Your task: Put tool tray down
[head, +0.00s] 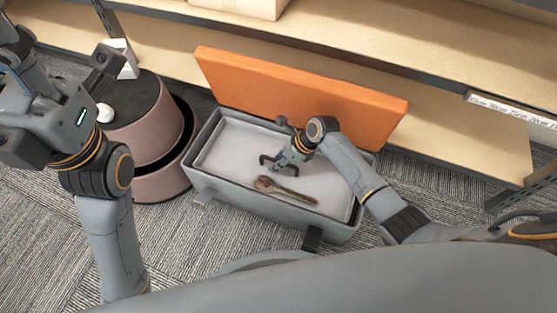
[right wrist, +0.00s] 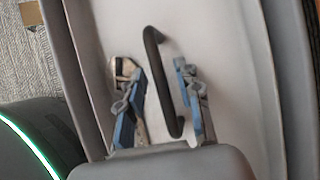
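The tool tray (head: 230,150) is light grey and sits inside the open grey toolbox (head: 260,208). A dark handle (right wrist: 158,80) stands up from its floor. A brown-metal wrench (head: 287,190) lies in the tray, and part of it shows behind a finger in the right wrist view (right wrist: 122,66). My right gripper (head: 277,163) is low over the tray at the handle. In the right wrist view its blue-grey fingers (right wrist: 160,98) stand apart on either side of the handle, with gaps to it. My left arm is at the left; I cannot make out its fingers.
The orange lid (head: 300,88) stands tilted up behind the toolbox. A pinkish round stool-like unit (head: 158,160) with a dark top stands close on the left. Wooden shelves (head: 450,150) run along the back. Striped carpet (head: 240,235) is free in front.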

